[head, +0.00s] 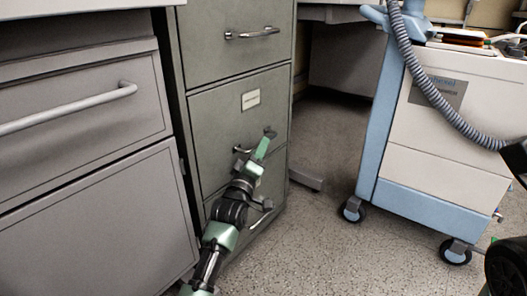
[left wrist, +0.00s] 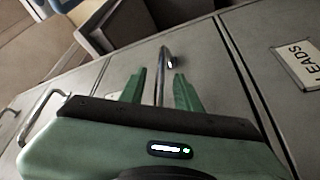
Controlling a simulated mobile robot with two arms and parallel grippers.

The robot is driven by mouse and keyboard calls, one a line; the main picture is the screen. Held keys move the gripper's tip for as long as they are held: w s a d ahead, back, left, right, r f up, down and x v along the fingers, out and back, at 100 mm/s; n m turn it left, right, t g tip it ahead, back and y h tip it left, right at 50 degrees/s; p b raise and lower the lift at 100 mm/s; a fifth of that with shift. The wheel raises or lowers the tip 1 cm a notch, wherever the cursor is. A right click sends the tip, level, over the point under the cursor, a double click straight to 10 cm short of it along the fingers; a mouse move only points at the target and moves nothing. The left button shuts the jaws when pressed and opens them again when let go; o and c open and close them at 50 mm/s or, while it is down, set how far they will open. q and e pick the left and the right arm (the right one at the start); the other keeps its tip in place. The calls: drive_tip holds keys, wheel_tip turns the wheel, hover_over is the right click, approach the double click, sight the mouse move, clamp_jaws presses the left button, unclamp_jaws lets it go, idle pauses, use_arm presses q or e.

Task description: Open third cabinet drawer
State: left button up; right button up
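The grey-green metal filing cabinet (head: 191,84) stands left of centre in the head view. A drawer with a white label (head: 250,100) has a metal bar handle (head: 241,150), partly hidden by my gripper. My left gripper (head: 262,146) is at this handle. In the left wrist view, the handle (left wrist: 160,75) runs between the two green fingers (left wrist: 160,90), with a gap visible on both sides. The fingers are open around it. The drawer front looks flush with the cabinet. My right gripper is not in view.
Another drawer handle (head: 252,33) is higher on the cabinet. A grey cabinet (head: 80,140) with a long handle stands close on the left. A blue and white wheeled medical cart (head: 440,170) with a ribbed hose stands right. Speckled floor (head: 320,240) between is clear.

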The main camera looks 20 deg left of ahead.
use_arm(q)
drive_tip(key=shift+b+x, duration=0.75)
drive_tip(key=shift+x, duration=0.95)
drive_tip(key=shift+c, duration=0.3)
clamp_jaws()
drive_tip(key=shift+f, duration=0.1)
